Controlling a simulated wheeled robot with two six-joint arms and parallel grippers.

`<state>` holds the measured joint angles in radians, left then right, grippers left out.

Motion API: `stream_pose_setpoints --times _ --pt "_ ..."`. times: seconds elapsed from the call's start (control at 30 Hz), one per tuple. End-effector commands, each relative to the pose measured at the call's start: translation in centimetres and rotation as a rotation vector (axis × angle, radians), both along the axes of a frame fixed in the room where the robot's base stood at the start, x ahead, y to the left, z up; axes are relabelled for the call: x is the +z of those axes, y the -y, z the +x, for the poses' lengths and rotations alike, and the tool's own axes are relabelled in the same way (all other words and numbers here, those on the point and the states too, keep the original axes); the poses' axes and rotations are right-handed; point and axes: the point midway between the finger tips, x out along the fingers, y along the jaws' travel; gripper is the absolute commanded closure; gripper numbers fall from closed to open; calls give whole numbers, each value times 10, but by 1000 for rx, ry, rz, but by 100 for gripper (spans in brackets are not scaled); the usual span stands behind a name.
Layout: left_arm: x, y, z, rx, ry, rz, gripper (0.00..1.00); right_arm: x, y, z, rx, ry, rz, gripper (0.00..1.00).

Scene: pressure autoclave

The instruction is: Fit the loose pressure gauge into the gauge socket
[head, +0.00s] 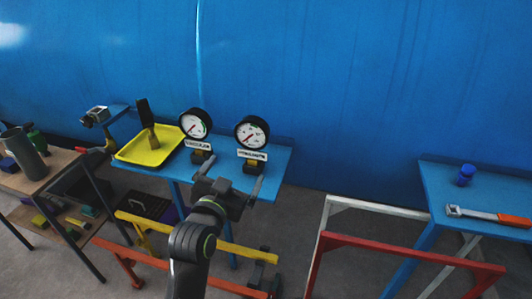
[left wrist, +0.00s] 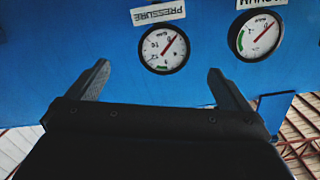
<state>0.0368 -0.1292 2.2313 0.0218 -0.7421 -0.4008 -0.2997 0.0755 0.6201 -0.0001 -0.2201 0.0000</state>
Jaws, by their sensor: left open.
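Two round white-faced gauges with black rims stand upright at the blue bench (head: 278,158). The pressure gauge (head: 252,132) is on the right in the head view, and the vacuum gauge (head: 195,123) is left of it. The left wrist view is upside down and shows the pressure gauge (left wrist: 163,49) with its PRESSURE label, and the vacuum gauge (left wrist: 257,36) beside it. My left gripper (head: 233,175) is open and empty, in front of and below the pressure gauge, apart from it. I cannot tell which gauge is loose; the socket is not clearly visible.
A yellow tray (head: 130,152) with a dark-handled tool (head: 147,122) sits left of the gauges. A low red and yellow frame (head: 225,246) stands before the bench. A right-hand blue table (head: 440,190) holds a wrench (head: 485,215) and a blue cap-like part (head: 465,175).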

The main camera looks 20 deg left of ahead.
Motion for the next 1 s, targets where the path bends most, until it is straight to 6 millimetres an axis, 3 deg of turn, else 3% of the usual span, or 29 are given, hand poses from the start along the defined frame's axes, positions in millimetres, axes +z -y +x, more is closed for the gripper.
stream_pose_setpoints --times 0.17,0.7,1.0 --pt "20 1 1 -1 46 6 0 0 4 0 1 0 -5 64" --pt "20 4 88 0 44 8 0 19 1 0 1 0 -1 64" --pt "19 4 117 0 43 7 0 23 1 0 1 0 -2 64"
